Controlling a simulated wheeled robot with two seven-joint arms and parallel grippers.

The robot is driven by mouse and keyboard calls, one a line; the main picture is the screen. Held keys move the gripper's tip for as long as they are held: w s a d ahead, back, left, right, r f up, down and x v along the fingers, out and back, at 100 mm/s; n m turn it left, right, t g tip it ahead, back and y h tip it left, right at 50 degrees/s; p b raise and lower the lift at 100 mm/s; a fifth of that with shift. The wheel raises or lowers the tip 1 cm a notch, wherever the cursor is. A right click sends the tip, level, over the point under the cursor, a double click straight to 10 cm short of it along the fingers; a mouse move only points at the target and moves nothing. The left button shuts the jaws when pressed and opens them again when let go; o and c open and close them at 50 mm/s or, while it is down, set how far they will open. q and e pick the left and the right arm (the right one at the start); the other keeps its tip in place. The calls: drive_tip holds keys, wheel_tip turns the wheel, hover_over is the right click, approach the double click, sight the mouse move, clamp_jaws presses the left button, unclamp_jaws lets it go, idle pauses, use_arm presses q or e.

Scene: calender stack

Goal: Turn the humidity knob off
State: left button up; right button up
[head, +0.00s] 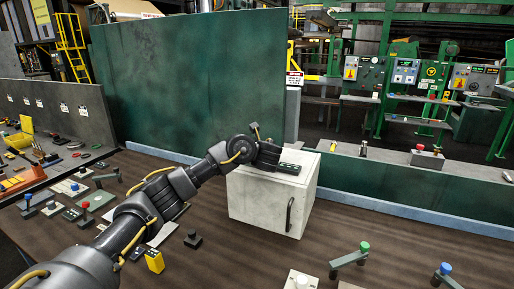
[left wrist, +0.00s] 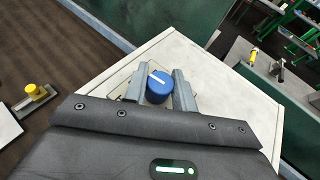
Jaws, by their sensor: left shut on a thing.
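A blue round knob (left wrist: 158,90) with a white pointer mark stands on top of a white box (head: 262,208). In the left wrist view the mark runs from upper left toward the middle of the cap. My left gripper (head: 275,155) is over the box top. Its grey fingers (left wrist: 158,84) are on either side of the knob and shut on it. In the head view the gripper hides the knob. No label naming the knob is readable. My right gripper is in neither view.
The box has a dark handle (head: 290,213) on its front. A tall green panel (head: 190,80) stands behind it. Small levers with green (head: 364,247) and blue (head: 445,268) tops stand on the brown table at front right. Various switches and tools lie at left.

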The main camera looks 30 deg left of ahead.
use_arm(q)
drive_tip(key=shift+r+n+g+y+p, duration=0.1)
drive_tip(key=shift+n+g+y+p, duration=0.4)
drive_tip(key=shift+n+y, duration=0.25)
drive_tip(key=o, duration=1)
drive_tip(key=v, duration=0.9)
drive_tip(key=shift+s+d, duration=0.1)
drive_tip(key=shift+d, duration=0.3)
drive_tip(key=shift+s+d+r, duration=0.25)
drive_tip(key=shift+s+d, duration=0.05)
drive_tip(key=shift+s, duration=0.1)
